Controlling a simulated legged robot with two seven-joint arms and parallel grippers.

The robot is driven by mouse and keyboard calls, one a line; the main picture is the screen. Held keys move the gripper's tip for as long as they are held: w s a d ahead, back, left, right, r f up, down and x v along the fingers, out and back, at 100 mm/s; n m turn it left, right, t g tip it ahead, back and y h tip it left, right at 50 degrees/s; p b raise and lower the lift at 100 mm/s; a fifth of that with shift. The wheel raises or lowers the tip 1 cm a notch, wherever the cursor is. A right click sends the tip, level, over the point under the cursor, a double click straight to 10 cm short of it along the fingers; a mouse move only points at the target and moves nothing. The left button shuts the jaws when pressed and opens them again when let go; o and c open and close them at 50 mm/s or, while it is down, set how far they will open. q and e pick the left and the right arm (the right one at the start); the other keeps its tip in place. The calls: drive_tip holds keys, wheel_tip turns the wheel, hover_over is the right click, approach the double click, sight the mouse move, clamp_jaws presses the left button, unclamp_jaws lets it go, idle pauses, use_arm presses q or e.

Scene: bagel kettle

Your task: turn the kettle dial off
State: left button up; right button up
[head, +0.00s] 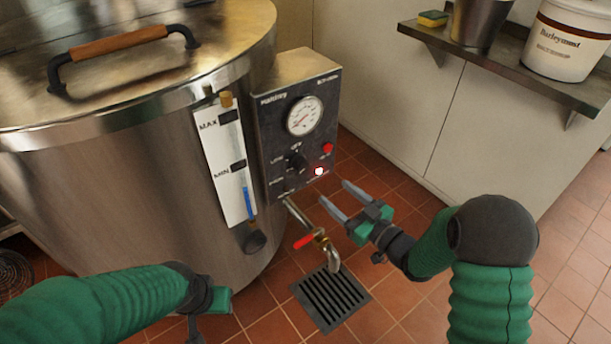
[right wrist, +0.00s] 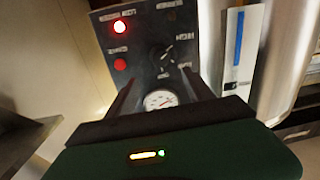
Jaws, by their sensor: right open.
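The kettle (head: 150,180) is a large steel drum with a dark control box (head: 270,135) on its right side. The black dial (head: 296,161) sits on the box face below a round white gauge (head: 304,116). Its labels read OFF above and others to the left; I cannot tell its exact pointing. The dial also shows in the right wrist view (right wrist: 163,57), with the box upside down. My right gripper (head: 334,192) is open and empty, in front of the box, lower right of the dial and apart from it. My left gripper (head: 218,300) is low at left, its fingers unclear.
A lower red lamp (head: 319,171) glows; another red button or lamp (head: 328,148) sits above it. A tap (head: 322,245) with a red handle juts out below the box, over a floor drain (head: 330,298). A shelf (head: 500,62) holds a white bucket (head: 567,38) at right.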

sight(305, 167)
drive_tip(key=b+x, duration=0.1)
drive_tip(key=x, duration=0.3)
drive_tip(key=b+x, duration=0.2)
drive_tip(key=x, duration=0.2)
drive_tip(key=b+x, duration=0.2)
drive_tip(key=x, duration=0.2)
drive_tip(key=shift+w+a+f, duration=0.15)
drive_tip(key=shift+f, duration=0.1)
drive_tip(key=shift+w+a+r, duration=0.1)
drive_tip(key=shift+w+a, duration=0.25)
drive_tip(key=shift+w, duration=0.05)
drive_tip(key=shift+r, duration=0.1)
drive_tip(key=shift+c, duration=0.4)
clamp_jaws()
